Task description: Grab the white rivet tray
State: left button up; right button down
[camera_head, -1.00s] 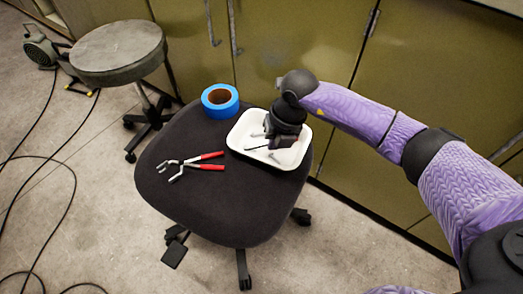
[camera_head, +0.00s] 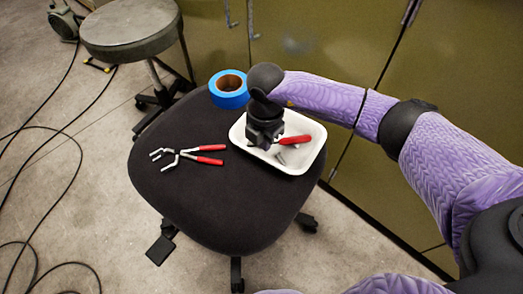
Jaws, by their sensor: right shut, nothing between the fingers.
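The white rivet tray (camera_head: 308,160) lies on the black seat of a swivel chair (camera_head: 240,205). It holds a red-handled item (camera_head: 294,140) and small grey pieces (camera_head: 291,155), too small to make out well. My right gripper (camera_head: 263,142) points down over the left part of the tray, shut and empty. It hides part of the tray's inside; I cannot tell whether its tips touch the tray. My left gripper is not in view.
Red-handled pliers (camera_head: 190,156) lie on the seat left of the tray. A blue tape roll (camera_head: 229,88) sits behind it. A grey stool (camera_head: 130,28) stands at the back left. Olive cabinets (camera_head: 330,45) stand close behind the chair. Black cables cross the floor at left.

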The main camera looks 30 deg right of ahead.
pick_arm(q)
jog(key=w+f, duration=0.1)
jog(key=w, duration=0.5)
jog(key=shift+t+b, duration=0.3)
jog(key=shift+b, duration=0.15)
pick_arm(e)
notch_tip(320, 180, down, 3)
jog(key=shift+r, duration=0.15)
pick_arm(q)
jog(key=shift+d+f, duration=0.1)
pick_arm(e)
jog(key=a+p, duration=0.1)
jog(key=p, duration=0.1)
jog(key=s+a, duration=0.1)
jog(key=shift+a+r+p, duration=0.3)
jog(key=shift+a+p, duration=0.05)
jog(key=shift+p, duration=0.05)
jog(key=shift+s+a+p, duration=0.2)
jog(key=shift+a+p, duration=0.2)
jog(key=shift+a, duration=0.15)
jog(key=shift+s+a+p, duration=0.15)
jog(key=shift+a+p, duration=0.25)
jog(key=shift+a, duration=0.15)
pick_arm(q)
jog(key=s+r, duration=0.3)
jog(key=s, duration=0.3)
pick_arm(e)
jog(key=shift+a+f, duration=0.15)
jog(key=shift+f, duration=0.2)
